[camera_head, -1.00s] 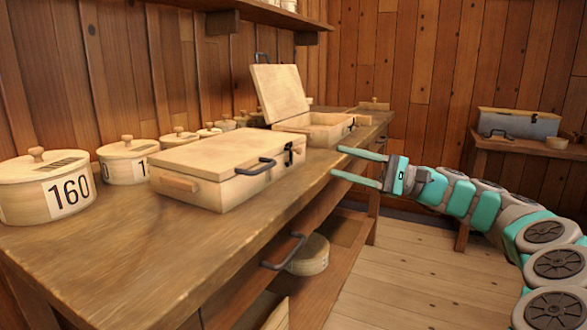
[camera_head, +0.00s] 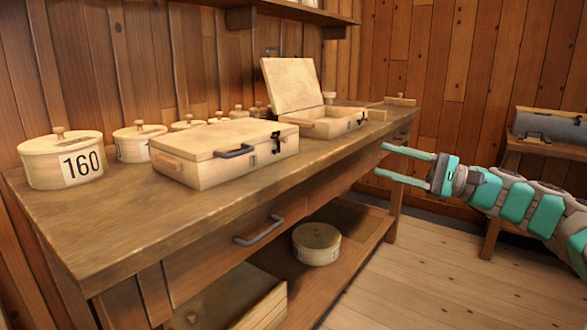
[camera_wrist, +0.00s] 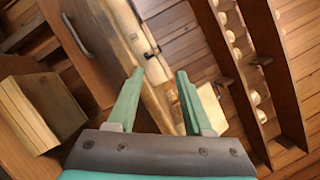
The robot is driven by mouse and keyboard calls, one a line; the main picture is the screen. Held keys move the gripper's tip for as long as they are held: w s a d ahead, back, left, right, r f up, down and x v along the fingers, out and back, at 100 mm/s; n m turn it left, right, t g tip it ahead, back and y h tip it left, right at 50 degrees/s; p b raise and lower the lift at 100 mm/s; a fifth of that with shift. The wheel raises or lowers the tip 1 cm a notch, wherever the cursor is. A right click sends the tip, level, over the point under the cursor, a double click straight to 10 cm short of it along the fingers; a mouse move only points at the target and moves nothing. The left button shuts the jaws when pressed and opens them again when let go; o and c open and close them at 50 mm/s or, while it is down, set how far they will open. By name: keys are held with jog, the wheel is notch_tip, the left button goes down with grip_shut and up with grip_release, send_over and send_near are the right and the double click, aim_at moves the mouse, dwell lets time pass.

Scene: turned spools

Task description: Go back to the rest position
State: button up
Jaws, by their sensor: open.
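My gripper (camera_head: 408,168) is at the right in the head view, with its two teal fingers apart and nothing between them. It points left toward the front edge of the wooden workbench (camera_head: 110,225) and appears clear of it. In the wrist view my gripper (camera_wrist: 160,88) shows its open fingers, with the bench side and a drawer handle (camera_wrist: 75,35) beyond them. My arm reaches in from the right edge of the head view.
On the bench stand a closed wooden case (camera_head: 215,165), an open-lidded case (camera_head: 325,125) and a round box marked 160 (camera_head: 55,170). A round box (camera_head: 317,250) sits on the lower shelf. A side table (camera_head: 550,148) holds a grey-lidded box (camera_head: 550,122). Floor is clear at front right.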

jog(key=s+a+f+n+g+h, duration=0.2)
jog(key=s+a+g, duration=0.1)
jog(key=s+a, duration=0.3)
jog(key=s+a+f+n+g+h, duration=0.1)
jog(key=s+a+n+g, duration=0.15)
jog(key=a, duration=0.65)
jog(key=s+a+f+n+g+h, duration=0.25)
jog(key=s+a+f+h, duration=0.3)
jog(key=s+f, duration=0.55)
jog(key=s+d+f+n+h, duration=0.3)
jog(key=s+d+f+h, duration=0.7)
jog(key=s+d+f, duration=0.6)
jog(key=s, duration=0.3)
jog(key=shift+h, duration=0.35)
